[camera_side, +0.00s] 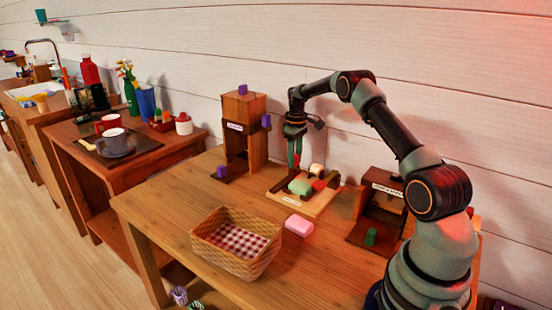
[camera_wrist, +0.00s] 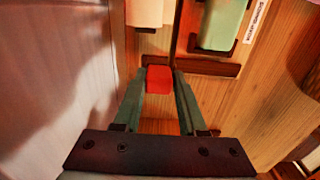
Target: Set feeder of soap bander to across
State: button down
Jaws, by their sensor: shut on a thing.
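The low wooden board (camera_side: 309,208) with a small label at its front edge carries a green soap (camera_side: 300,187) and a cream soap (camera_side: 317,170). I take it for the soap bander; its lettering is too small to read surely. My gripper (camera_side: 294,163) is at the board's back left side, pointing down. In the wrist view my gripper (camera_wrist: 158,92) is shut on a red block-shaped knob (camera_wrist: 159,80), at the end of a dark slot. The cream soap (camera_wrist: 145,12) and green soap (camera_wrist: 222,24) lie beyond it, either side of a dark divider.
A tall wooden stand with purple knobs (camera_side: 242,108) rises left of my gripper. A wooden stand with a green block (camera_side: 380,212) is on the right. A wicker basket (camera_side: 225,258) and pink soap (camera_side: 299,225) are in front.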

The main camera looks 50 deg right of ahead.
jog(key=a, duration=0.9)
jog(key=shift+w+r, duration=0.1)
jog(key=c, duration=0.5)
grip_release()
jog(key=shift+d, duration=0.1)
notch_tip(320, 180, up, 12)
jog(key=shift+r, duration=0.1)
